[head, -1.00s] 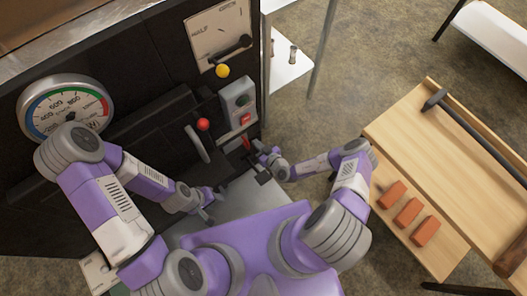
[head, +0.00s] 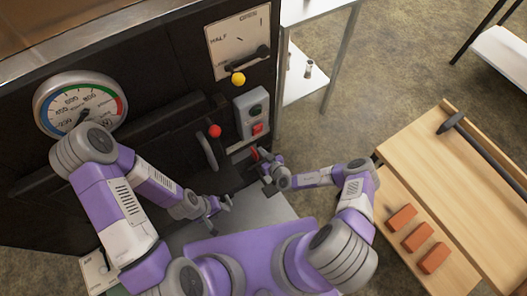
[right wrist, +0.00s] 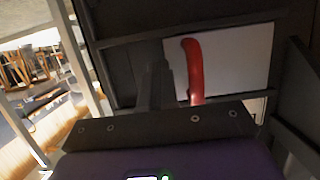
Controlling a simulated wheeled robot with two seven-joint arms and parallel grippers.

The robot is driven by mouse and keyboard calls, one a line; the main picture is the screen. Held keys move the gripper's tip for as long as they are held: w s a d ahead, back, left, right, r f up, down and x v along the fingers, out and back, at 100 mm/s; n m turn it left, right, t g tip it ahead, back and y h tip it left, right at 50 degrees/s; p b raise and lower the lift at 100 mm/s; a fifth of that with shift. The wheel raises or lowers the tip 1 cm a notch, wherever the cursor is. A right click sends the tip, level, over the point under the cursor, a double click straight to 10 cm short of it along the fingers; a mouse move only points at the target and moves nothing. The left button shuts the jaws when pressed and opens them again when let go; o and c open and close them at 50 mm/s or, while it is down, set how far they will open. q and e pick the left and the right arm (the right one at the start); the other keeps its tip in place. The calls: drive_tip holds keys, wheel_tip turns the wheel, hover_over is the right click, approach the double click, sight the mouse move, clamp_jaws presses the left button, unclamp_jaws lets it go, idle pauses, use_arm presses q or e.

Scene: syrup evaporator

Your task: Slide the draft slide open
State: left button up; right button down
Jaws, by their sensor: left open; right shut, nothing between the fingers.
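The draft slide appears to be the pale plate (right wrist: 235,62) set between dark rails low on the firebox front, with a curved red handle (right wrist: 194,70) standing on it in the right wrist view. In the head view the red handle (head: 254,155) shows small, below the grey switch box. My right gripper (head: 267,177) is shut and empty just in front of and to the right of the handle. In the right wrist view its dark fingers (right wrist: 155,88) stand left of the handle, with a gap in the picture. My left gripper (head: 222,204) is open and empty, further left over a grey surface.
A round gauge (head: 82,104), a red-knobbed lever (head: 214,131), a grey switch box (head: 251,113) and a HALF plate (head: 237,38) with a yellow knob (head: 238,79) sit on the dark front. Floor between is clear.

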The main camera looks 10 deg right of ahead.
drive_tip(key=shift+w+d+r, duration=0.15)
drive_tip(key=shift+w+d, duration=0.15)
drive_tip(key=shift+w, duration=0.05)
drive_tip(key=shift+s+d+r, duration=0.1)
drive_tip(key=shift+s+d, duration=0.1)
drive_tip(key=shift+s, duration=0.25)
drive_tip(key=f+p+v, duration=0.1)
drive_tip(key=p+v, duration=0.2)
drive_tip(key=v, duration=0.5)
drive_tip(key=shift+s, duration=0.3)
drive_tip(key=shift+r, duration=0.1)
